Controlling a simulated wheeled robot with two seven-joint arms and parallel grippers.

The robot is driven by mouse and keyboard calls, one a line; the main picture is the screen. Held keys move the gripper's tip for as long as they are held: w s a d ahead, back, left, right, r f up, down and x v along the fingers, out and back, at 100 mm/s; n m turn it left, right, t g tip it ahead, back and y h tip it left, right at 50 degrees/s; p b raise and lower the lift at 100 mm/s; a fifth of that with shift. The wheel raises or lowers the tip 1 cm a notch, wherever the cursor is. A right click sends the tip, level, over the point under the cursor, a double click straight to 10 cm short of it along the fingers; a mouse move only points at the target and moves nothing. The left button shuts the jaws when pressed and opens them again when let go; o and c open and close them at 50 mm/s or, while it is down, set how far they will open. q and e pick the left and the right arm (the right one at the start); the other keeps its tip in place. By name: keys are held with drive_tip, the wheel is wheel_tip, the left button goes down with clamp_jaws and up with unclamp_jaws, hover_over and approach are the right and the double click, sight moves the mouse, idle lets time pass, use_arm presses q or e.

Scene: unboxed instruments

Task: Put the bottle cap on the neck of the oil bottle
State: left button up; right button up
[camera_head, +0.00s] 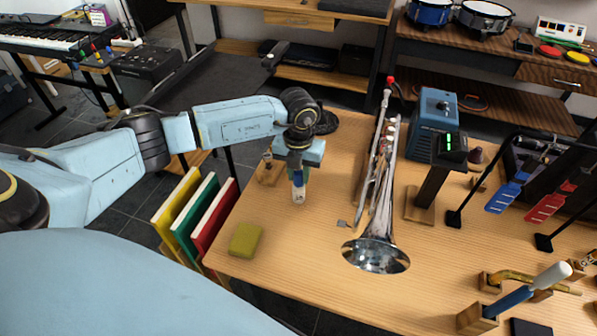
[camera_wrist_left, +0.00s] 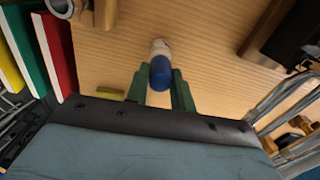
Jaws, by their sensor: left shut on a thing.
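My left gripper (camera_head: 297,178) points down over the left part of the table. It is shut on a small blue piece that looks like the bottle cap (camera_wrist_left: 160,73), between the green fingers. A whitish cylinder, apparently the oil bottle (camera_head: 298,196), shows directly under the blue piece. It also shows beyond the blue piece in the left wrist view (camera_wrist_left: 160,48). The two line up. I cannot tell whether the cap is seated on the neck or only touching it. The fingers hide the joint between them. My right gripper is not in view.
A yellow sponge (camera_head: 245,240) lies at the front left. A small wooden holder (camera_head: 268,172) stands left of the gripper. Colored books (camera_head: 196,215) stand beside the table. The table around the bottle is clear.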

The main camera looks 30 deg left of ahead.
use_arm(q)
drive_tip(key=shift+f+b, duration=0.35)
drive_tip(key=shift+f, duration=0.2)
drive_tip(key=o, duration=1)
drive_tip(key=shift+o, duration=0.2)
drive_tip(key=shift+r, duration=0.15)
wheel_tip(320, 180, up, 13)
drive_tip(key=shift+r+p, duration=0.15)
drive_tip(key=shift+p, duration=0.3)
